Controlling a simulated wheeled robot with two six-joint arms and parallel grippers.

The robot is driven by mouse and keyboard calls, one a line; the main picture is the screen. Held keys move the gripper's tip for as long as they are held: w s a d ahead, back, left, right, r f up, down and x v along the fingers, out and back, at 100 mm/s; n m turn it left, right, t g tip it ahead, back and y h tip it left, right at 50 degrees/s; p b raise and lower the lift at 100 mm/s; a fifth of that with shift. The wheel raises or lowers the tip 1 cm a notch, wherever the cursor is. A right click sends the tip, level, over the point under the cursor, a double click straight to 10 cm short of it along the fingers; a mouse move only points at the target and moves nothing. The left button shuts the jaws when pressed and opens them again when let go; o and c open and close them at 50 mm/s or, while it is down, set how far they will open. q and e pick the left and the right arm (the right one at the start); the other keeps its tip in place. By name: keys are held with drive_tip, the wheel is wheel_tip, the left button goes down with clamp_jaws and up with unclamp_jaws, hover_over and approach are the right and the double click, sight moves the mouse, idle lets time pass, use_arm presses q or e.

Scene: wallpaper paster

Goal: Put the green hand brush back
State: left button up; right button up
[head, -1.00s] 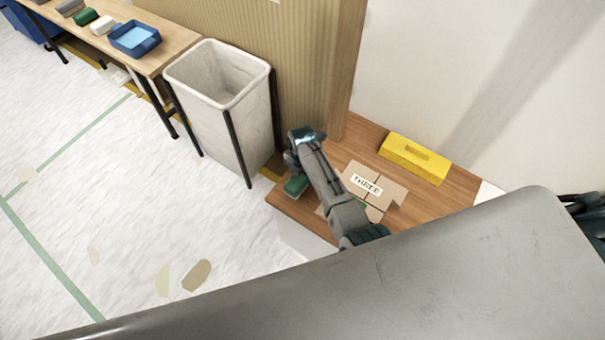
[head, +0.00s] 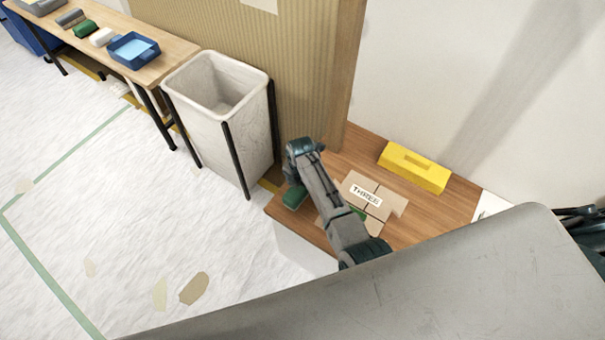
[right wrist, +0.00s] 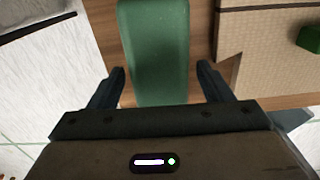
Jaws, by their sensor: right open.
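A green block-shaped piece, which looks like the hand brush (head: 294,198), lies at the near left corner of the low wooden surface (head: 420,215). It fills the upper middle of the right wrist view (right wrist: 155,40). My right gripper (head: 292,183) is just above it, pointing down. In the right wrist view my right gripper (right wrist: 161,74) is open, with one finger on each side of the brush's near end and gaps on both sides. My left gripper is not in view.
Cardboard labelled "THREE" (head: 366,194) lies beside the brush, with another green piece (head: 357,213) at its edge. A yellow block (head: 414,167) is behind. A white bin (head: 225,130) stands left. A bench (head: 165,52) holds a blue tray (head: 134,62) and a green roll-like item (head: 85,29).

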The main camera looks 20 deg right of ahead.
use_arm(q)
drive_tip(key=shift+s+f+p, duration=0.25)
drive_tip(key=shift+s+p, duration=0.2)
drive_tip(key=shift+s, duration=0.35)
use_arm(e)
wheel_tip(320, 180, up, 11)
drive_tip(key=shift+s, duration=0.4)
drive_tip(key=shift+d+f, duration=0.1)
